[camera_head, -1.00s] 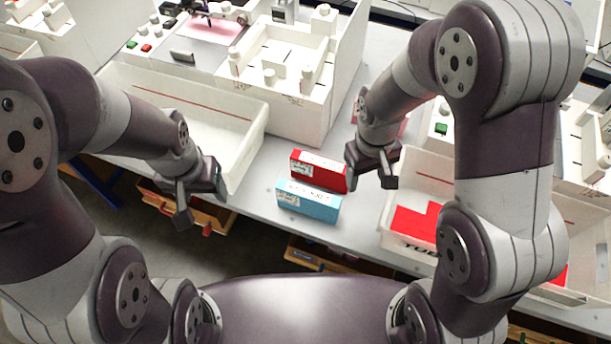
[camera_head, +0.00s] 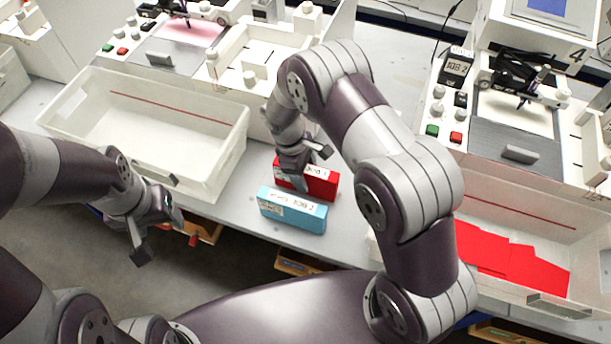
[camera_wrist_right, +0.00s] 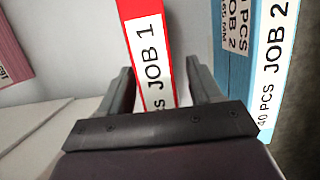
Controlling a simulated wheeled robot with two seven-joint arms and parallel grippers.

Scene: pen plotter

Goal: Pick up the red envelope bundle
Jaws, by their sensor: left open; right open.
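The red envelope bundle (camera_head: 322,182) stands on the table behind a blue bundle (camera_head: 292,212), with a white label band across its top. In the right wrist view the red bundle (camera_wrist_right: 147,50) is marked "JOB 1" and its near end lies between the two fingers. My right gripper (camera_head: 305,170) is open over the left part of the red bundle, one finger on each side; I cannot tell whether they touch it. It also shows in the right wrist view (camera_wrist_right: 163,85). My left gripper (camera_head: 158,232) is open and empty, in front of the table's edge.
The blue bundle, marked "JOB 2" (camera_wrist_right: 275,70), stands close beside the right gripper's finger. An empty white bin (camera_head: 210,190) is at left. A white bin (camera_head: 545,225) holding red envelopes is at right. Plotters stand behind.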

